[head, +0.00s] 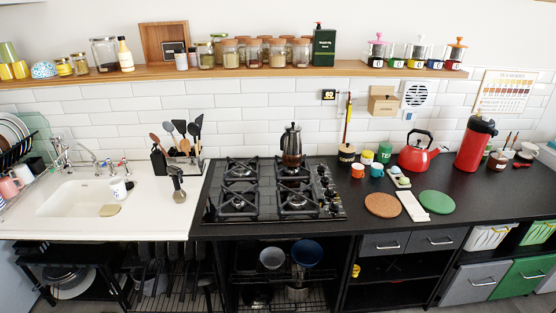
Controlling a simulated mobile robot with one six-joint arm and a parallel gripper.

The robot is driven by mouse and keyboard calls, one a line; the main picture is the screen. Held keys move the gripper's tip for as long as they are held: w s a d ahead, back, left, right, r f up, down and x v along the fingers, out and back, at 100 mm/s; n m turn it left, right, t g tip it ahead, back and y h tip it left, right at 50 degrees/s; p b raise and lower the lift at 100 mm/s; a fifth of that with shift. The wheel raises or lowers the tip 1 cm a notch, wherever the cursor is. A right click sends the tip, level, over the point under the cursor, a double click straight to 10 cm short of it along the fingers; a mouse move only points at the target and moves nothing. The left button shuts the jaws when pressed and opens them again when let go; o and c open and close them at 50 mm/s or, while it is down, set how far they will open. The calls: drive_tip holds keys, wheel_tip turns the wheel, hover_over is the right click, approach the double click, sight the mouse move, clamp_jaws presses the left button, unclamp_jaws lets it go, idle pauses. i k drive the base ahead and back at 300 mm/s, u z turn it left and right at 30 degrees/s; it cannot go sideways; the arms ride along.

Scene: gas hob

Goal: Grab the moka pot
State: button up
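The moka pot (291,146) stands upright on the back right burner of the black gas hob (262,216). It has a dark metallic body, a lid with a knob and a handle. My gripper is not in view, and nothing is seen touching the pot. The other burners are bare.
Control knobs (326,189) line the hob's right side. A utensil holder (184,152) stands to its left. A laden shelf (215,72) runs above.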

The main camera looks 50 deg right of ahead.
sight(292, 155)
drive_tip(key=u, duration=0.15)
drive_tip(key=k, duration=0.2)
drive_tip(key=u, duration=2.35)
drive_tip(key=k, duration=2.15)
drive_tip(key=z, duration=0.05)
